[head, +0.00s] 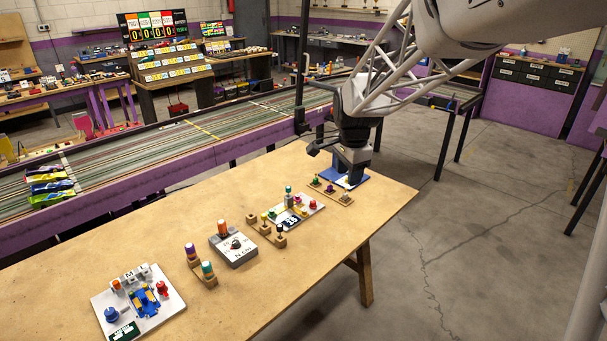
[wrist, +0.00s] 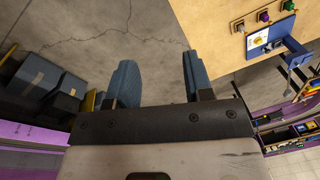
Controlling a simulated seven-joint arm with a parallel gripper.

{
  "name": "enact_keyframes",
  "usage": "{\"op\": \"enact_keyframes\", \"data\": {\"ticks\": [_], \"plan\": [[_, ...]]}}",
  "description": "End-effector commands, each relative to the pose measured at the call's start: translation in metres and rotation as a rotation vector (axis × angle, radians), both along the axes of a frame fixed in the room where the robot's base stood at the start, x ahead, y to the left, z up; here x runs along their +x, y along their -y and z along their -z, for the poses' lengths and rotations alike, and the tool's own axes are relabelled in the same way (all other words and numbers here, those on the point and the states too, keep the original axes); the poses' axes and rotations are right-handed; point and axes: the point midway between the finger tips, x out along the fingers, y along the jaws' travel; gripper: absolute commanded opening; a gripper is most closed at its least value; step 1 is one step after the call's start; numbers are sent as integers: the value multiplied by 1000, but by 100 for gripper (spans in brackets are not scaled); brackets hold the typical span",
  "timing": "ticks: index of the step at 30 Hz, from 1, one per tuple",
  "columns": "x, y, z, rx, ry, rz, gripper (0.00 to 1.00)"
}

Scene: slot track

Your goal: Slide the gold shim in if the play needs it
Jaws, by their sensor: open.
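My gripper (head: 352,160) is over the far right end of the bench, close to a blue fixture (head: 355,183) with a white plate. In the wrist view my gripper (wrist: 157,78) has its fingers apart with only floor between them. A small wooden holder (head: 332,194) in front of the fixture carries small pieces with green, purple and yellow tops. The yellow-topped one (head: 347,181) may be the gold shim, but it is too small to be sure. In the wrist view the fixture (wrist: 265,40) and holder (wrist: 262,20) lie at the upper right, outside the fingers.
Along the wooden bench (head: 330,245) stand a white board with coloured knobs (head: 305,210), a peg rack (head: 266,228), a grey gauge box (head: 233,248), a two-peg stand (head: 200,265) and a white board with a blue part (head: 140,300). The bench's front is clear.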

Motion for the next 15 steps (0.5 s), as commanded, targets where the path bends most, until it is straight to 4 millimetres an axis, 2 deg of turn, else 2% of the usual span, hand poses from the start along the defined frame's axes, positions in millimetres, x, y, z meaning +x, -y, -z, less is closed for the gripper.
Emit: {"op": "enact_keyframes", "data": {"ticks": [3,15], "plan": [[28,-9,15,8,-13,76,47],[114,-38,71,31,-43,351,47]]}}
